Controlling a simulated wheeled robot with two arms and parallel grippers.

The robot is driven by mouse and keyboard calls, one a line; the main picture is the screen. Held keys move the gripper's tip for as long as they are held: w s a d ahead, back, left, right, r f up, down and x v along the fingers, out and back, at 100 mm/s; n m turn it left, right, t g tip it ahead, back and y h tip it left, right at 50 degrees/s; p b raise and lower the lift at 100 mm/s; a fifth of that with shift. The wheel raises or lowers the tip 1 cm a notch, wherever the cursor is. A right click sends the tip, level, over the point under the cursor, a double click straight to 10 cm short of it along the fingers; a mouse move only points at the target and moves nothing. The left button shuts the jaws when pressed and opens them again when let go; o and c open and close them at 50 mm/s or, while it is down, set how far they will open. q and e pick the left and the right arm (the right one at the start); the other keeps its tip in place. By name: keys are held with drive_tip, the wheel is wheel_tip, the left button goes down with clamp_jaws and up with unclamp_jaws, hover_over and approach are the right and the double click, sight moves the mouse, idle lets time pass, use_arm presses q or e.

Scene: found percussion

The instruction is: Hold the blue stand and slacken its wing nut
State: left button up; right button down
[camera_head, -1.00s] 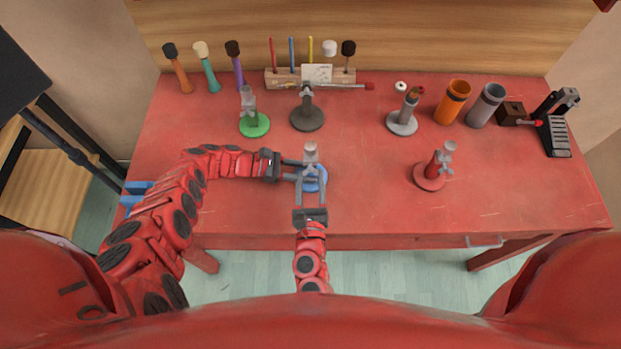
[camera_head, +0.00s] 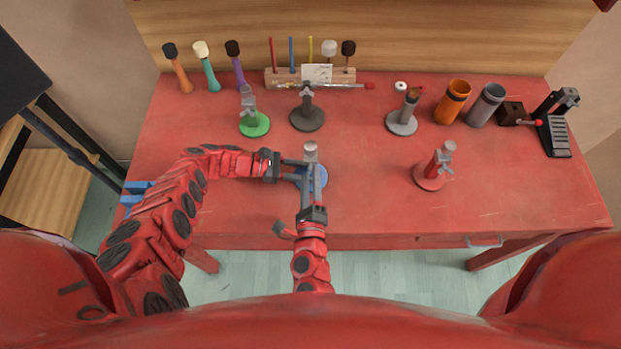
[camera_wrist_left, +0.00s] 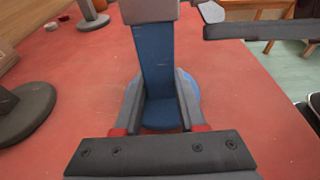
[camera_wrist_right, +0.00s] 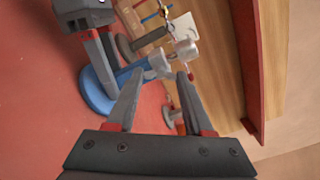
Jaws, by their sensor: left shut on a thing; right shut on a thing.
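The blue stand (camera_head: 322,180) stands upright near the front middle of the red table, with a grey clamp head on top. My left gripper (camera_head: 303,174) reaches in from the left. In the left wrist view its fingers are shut on the blue post (camera_wrist_left: 156,60), low above the round base. My right gripper (camera_head: 313,171) comes from the front, turned edge-on. In the right wrist view its fingertips close on the pale grey wing nut (camera_wrist_right: 160,62) at the stand's upper part. The fingers partly hide the stand in the head view.
A green-based stand (camera_head: 254,127) and a dark stand (camera_head: 308,118) stand behind. A grey stand (camera_head: 402,124) and a red stand (camera_head: 430,177) are to the right. A wooden rack (camera_head: 285,78) holds tools at the back. The front right table is clear.

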drive_tip(key=shift+n, duration=0.7)
drive_tip(key=shift+c, duration=1.4)
unclamp_jaws()
drive_tip(key=s, duration=0.7)
drive_tip(key=shift+s, duration=0.25)
use_arm(q)
drive_tip(key=o, duration=1.1)
drive_tip(key=shift+c, duration=0.2)
